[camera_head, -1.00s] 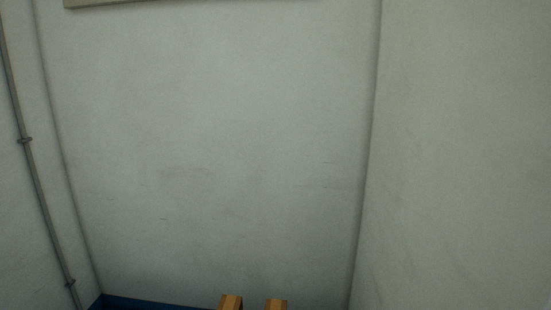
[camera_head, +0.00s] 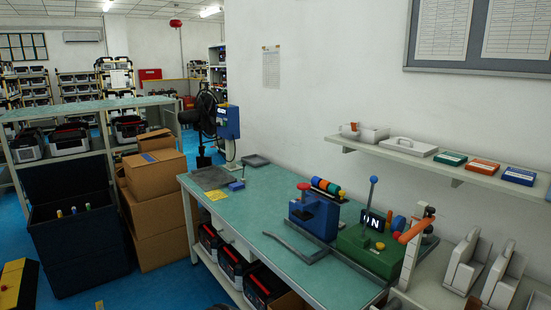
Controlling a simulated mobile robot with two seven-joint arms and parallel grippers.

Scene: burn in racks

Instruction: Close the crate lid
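A dark blue crate (camera_head: 88,238) stands on the blue floor at the left, open at the top. Several small coloured items show inside it. A dark panel (camera_head: 62,178) stands raised at its back edge and looks like the lid, upright and open. A small yellow-orange tip (camera_head: 99,304) at the bottom edge, in front of the crate, looks like a fingertip of my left gripper. The rest of that gripper is cut off, so its opening is hidden. It appears apart from crate and lid. I cannot make out my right gripper.
Cardboard boxes (camera_head: 153,175) are stacked right of the crate. A green workbench (camera_head: 262,213) with devices fills the middle and right. A shelf rack (camera_head: 108,104) stands behind the crate. A yellow-and-black object (camera_head: 18,286) is at bottom left. Blue floor shows between crate and bench.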

